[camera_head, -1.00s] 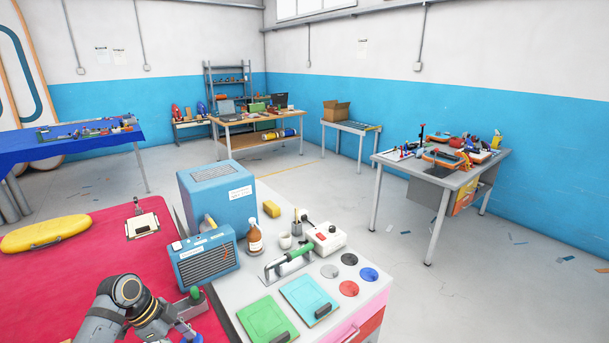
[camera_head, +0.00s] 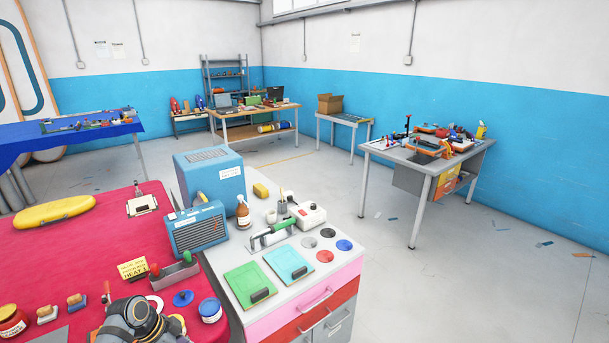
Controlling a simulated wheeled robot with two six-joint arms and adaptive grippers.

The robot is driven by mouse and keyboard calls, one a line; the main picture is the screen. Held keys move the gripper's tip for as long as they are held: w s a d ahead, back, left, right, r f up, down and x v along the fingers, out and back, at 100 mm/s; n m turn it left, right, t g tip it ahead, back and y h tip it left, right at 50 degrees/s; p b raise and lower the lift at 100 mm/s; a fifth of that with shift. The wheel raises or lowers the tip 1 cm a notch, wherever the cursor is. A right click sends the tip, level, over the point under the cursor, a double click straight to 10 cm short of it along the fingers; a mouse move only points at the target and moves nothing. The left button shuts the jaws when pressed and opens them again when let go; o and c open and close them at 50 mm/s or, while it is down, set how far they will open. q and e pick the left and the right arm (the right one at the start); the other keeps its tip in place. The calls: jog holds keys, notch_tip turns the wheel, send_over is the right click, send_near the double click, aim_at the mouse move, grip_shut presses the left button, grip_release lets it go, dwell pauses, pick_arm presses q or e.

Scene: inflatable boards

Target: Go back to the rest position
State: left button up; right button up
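One of my arms (camera_head: 138,318) shows at the bottom edge over the red-covered table (camera_head: 105,232), as a dark grey joint. I cannot tell which arm it is. Neither gripper's fingertips show, so what they hold or how far they are open is hidden. My other arm is not in view.
The red table carries a yellow case (camera_head: 54,212), jars, brushes and a blue heater (camera_head: 196,229). A white cabinet (camera_head: 340,262) with pink and red drawers stands beside it. A grey workbench (camera_head: 440,165) is farther right. The floor (camera_head: 450,285) at the right is open.

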pick_arm(q)
jog(key=s+a+f+n+y+b, duration=0.15)
jog(key=s+f+n, duration=0.4)
jog(key=f, duration=0.85)
jog(key=s+a+f+n+y+b, duration=0.1)
jog(key=s+f+n+y, duration=0.1)
jog(key=s+f, duration=0.85)
jog(key=s+d+f+n+b, duration=0.1)
jog(key=s+d+f+n, duration=0.1)
jog(key=s+f, duration=0.7)
jog(key=s+d+f+n+y+b, duration=0.1)
jog(key=s+d+f+n, duration=0.1)
jog(key=s+f, duration=0.7)
jog(key=s+d, duration=0.1)
jog(key=s, duration=0.5)
jog(key=shift+d, duration=0.3)
